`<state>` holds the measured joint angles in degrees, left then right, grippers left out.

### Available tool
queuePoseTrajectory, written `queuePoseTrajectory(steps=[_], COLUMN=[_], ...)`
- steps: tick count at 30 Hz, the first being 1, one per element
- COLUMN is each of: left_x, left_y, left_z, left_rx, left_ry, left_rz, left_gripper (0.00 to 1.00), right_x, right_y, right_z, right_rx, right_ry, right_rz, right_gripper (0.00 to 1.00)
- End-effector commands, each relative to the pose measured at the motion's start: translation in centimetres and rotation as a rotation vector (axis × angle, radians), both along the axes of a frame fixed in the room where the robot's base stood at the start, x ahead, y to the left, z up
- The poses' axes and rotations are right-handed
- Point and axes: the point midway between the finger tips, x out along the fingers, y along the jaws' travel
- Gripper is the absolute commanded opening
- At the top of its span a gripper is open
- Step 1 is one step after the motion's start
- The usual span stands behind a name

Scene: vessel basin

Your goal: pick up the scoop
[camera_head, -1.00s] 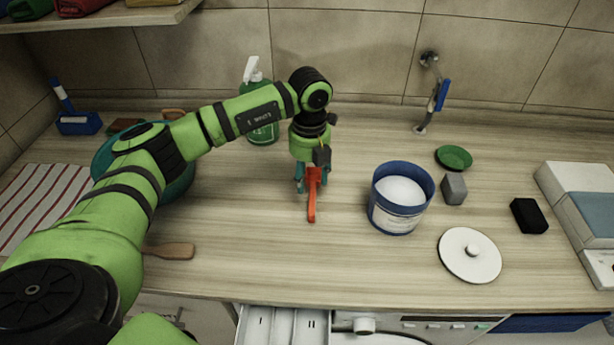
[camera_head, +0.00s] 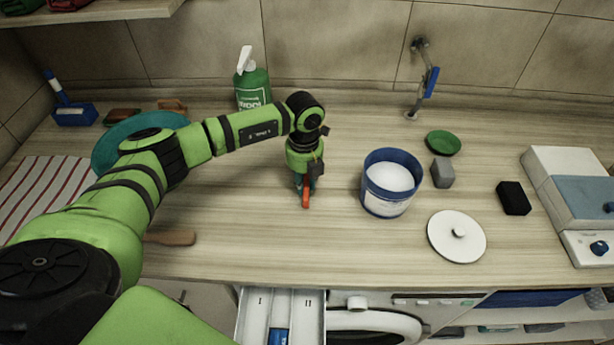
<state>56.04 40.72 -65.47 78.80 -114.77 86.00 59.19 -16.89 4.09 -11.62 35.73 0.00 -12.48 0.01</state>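The scoop (camera_head: 306,198) is the red-orange piece at the middle of the counter; only a short part of it shows, pointing toward the front edge. My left gripper (camera_head: 305,186) points down over it, with teal fingers beside its far part. The fingers are small and partly hidden by the wrist, so I cannot tell whether they press on it. The rest of the scoop is hidden under the gripper. My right gripper is not in view.
A blue tub (camera_head: 388,205) of white powder stands right of the gripper. A white lid (camera_head: 441,240), grey block (camera_head: 442,173), green dish (camera_head: 443,143) and black block (camera_head: 514,198) lie further right. A green bottle (camera_head: 252,88) stands behind the arm. An open drawer (camera_head: 257,318) is below.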

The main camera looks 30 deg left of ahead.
Motion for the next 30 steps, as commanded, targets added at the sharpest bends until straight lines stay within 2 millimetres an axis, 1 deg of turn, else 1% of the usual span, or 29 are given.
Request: queuePoseTrajectory(steps=[7,10,14,18,22,26,30], left_x=[0.0,0.1,0.1,0.2,0.1,0.0,0.0], left_y=[0.0,0.0,0.0,0.0,0.0,0.0,0.0], left_z=[0.1,0.9,3.0,5.9,8.2,9.6,10.0], left_rx=[0.0,-0.001,-0.001,-0.001,-0.001,0.0,0.0], left_ry=[-0.001,-0.003,-0.006,-0.006,-0.005,-0.001,0.0], left_rz=[0.0,0.002,-0.001,0.001,0.0,0.001,0.001], left_gripper=[0.05,0.05,0.05,0.05,0.05,0.05,0.05], right_x=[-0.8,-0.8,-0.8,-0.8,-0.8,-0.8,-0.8], right_y=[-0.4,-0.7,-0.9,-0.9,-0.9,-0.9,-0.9], right_z=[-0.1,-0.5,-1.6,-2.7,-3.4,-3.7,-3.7], right_rx=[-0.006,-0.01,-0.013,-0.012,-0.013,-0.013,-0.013], right_ry=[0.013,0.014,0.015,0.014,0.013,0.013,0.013], right_rz=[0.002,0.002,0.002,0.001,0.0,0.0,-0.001], right_gripper=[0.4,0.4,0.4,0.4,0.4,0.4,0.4])
